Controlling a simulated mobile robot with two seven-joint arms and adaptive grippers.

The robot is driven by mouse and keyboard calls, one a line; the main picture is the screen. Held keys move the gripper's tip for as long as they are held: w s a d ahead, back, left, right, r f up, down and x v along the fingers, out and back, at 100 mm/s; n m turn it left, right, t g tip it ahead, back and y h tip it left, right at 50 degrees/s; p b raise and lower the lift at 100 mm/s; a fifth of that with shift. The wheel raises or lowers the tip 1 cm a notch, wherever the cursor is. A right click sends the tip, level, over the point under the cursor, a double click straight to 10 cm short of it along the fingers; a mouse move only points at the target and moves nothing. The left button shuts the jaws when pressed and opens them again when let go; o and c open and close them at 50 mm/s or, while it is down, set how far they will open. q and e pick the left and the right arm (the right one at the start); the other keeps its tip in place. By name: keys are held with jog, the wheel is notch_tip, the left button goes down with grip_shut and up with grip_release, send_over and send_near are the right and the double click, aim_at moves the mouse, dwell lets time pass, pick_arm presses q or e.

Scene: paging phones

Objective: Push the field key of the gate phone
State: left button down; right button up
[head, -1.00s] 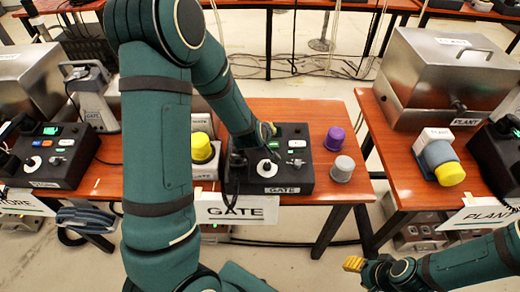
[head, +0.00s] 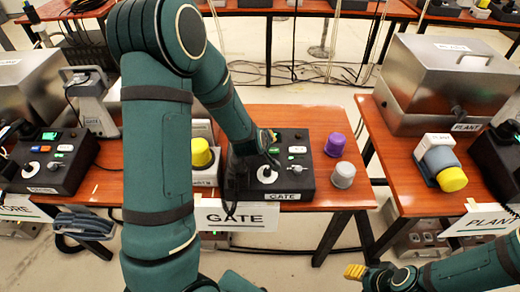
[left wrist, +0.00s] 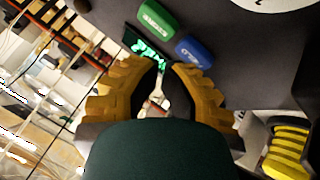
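I cannot read the key lettering or tell contact. My right gripper (head: 356,271) is low at the front right.
A purple knob (head: 335,144) and a grey knob (head: 343,175) stand right of the phone. A yellow-topped device (head: 202,154) stands left of it. Another phone (head: 50,165) is on the left table. A metal case (head: 445,85) and a yellow-capped device (head: 440,165) are on the right table.

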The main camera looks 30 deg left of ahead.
pick_arm(q)
jog(key=shift+f, duration=0.2)
dwell(0.5)
jog(key=shift+f, duration=0.25)
jog(key=shift+r, duration=0.45)
jog(key=shift+p, duration=0.3)
jog(key=shift+s+d+r+p, duration=0.1)
jog(key=shift+s+r+p, duration=0.05)
jog(key=shift+r+p, duration=0.75)
jog(key=shift+s+d+r+p, duration=0.1)
jog(key=shift+r+p, duration=0.55)
jog(key=shift+r, duration=0.5)
jog(key=shift+s+d+r+p, duration=0.1)
jog(key=shift+s+r+p, duration=0.05)
jog(key=shift+r+p, duration=0.75)
